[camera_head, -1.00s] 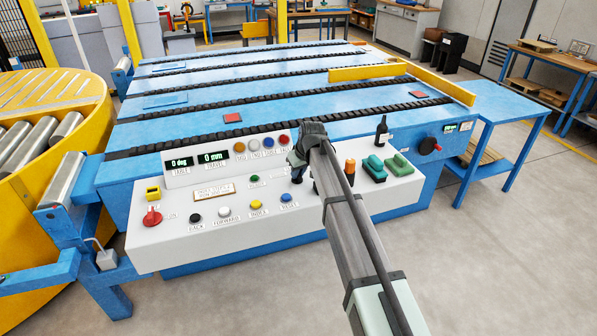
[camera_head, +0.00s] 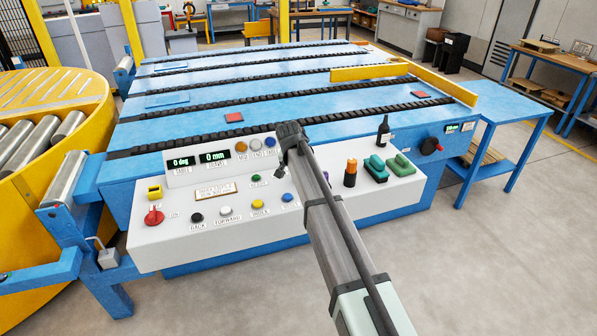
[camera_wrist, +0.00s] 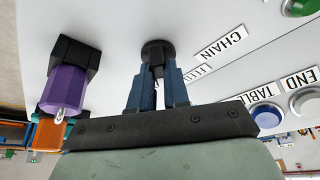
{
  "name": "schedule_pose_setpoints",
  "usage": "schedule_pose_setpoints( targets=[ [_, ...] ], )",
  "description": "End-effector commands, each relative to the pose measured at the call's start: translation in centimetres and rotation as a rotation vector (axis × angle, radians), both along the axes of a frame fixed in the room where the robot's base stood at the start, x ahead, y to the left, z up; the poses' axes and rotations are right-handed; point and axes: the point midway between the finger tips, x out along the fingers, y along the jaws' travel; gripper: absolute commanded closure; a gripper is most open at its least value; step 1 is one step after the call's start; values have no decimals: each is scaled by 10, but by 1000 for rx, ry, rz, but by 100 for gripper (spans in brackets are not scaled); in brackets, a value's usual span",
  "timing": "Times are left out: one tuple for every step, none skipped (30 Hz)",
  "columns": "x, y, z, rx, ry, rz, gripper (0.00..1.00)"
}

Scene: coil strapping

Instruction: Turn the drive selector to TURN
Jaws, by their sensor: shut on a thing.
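In the wrist view my gripper (camera_wrist: 158,92) has its two blue fingers closed on a round black knob (camera_wrist: 158,48) on the pale panel. This knob appears to be the drive selector. A label reading CHAIN is beside it, with another label partly hidden by a finger. I cannot read a TURN label or see a pointer mark, so the knob's setting is unclear. In the head view my gripper (camera_head: 282,165) is over the right middle of the white control panel (camera_head: 160,238), and my arm hides the selector.
In the wrist view, a purple part in a black holder (camera_wrist: 70,85) stands left of the fingers. Push buttons are at right. In the head view, an orange-topped black cylinder (camera_head: 350,175) and green blocks (camera_head: 400,167) stand right of my arm.

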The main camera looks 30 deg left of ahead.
Motion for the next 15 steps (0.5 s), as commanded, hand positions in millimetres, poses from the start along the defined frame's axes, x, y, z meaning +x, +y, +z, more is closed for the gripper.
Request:
schedule_pose_setpoints(
  targets=[
    [1, 1, 0, 1, 0, -25, 100],
    [0, 1, 0, 0, 0, -38, 100],
    [0, 1, 0, 1, 0, -56, 100],
    [0, 1, 0, 0, 0, -68, 100],
    [0, 1, 0, -1, 1, -79, 100],
    [0, 1, 0, 0, 1, -91, 100],
    [0, 1, 0, 0, 1, -100, 100],
    [0, 1, 0, 0, 1, -107, 100],
    [0, 1, 0, 0, 1, -115, 100],
    [0, 1, 0, 0, 1, -121, 100],
    [0, 1, 0, 1, 1, -125, 100],
    [0, 1, 0, 1, 1, -131, 100],
    [0, 1, 0, 1, 1, -134, 100],
    [0, 1, 0, 1, 1, -135, 100],
    [0, 1, 0, 1, 1, -137, 100]
  ],
)
